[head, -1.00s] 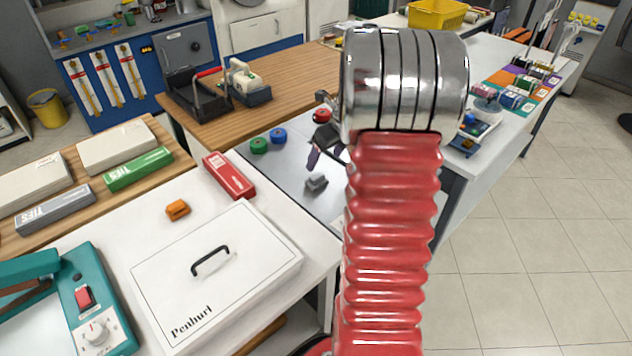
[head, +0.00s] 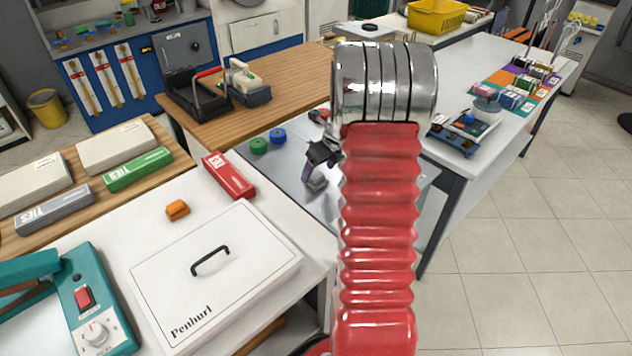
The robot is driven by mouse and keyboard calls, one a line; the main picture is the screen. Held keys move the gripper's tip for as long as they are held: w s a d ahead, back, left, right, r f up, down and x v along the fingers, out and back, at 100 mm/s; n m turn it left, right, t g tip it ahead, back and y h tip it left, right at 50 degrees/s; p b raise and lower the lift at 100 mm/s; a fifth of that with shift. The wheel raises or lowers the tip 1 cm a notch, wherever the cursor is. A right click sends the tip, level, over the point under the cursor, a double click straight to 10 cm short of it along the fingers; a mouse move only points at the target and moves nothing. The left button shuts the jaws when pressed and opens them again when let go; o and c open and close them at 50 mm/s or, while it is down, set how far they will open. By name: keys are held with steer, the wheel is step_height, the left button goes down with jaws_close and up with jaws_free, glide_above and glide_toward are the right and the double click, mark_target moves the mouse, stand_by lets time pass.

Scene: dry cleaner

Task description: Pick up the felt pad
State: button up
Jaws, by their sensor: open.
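A small grey block (head: 318,185), which looks like the felt pad, lies on the grey table top in the middle of the head view. My gripper (head: 314,170) is small and dark with a purplish finger, and it hangs right over the grey block. It is open. Its finger covers the upper part of the block, and I cannot tell whether it touches it. My red ribbed arm hides the table to the right of the block.
Green (head: 258,145) and blue (head: 278,136) rolls stand left behind the gripper. A red box (head: 229,176) lies nearby on the white table's edge. A large white case (head: 216,270) and an orange item (head: 177,210) sit in front. Another tray (head: 460,130) stands right.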

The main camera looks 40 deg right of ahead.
mark_target(317, 175)
steer(key=shift+x, duration=2.25)
steer(key=shift+s, duration=0.1)
steer(key=shift+c, duration=0.5)
steer(key=c, duration=1)
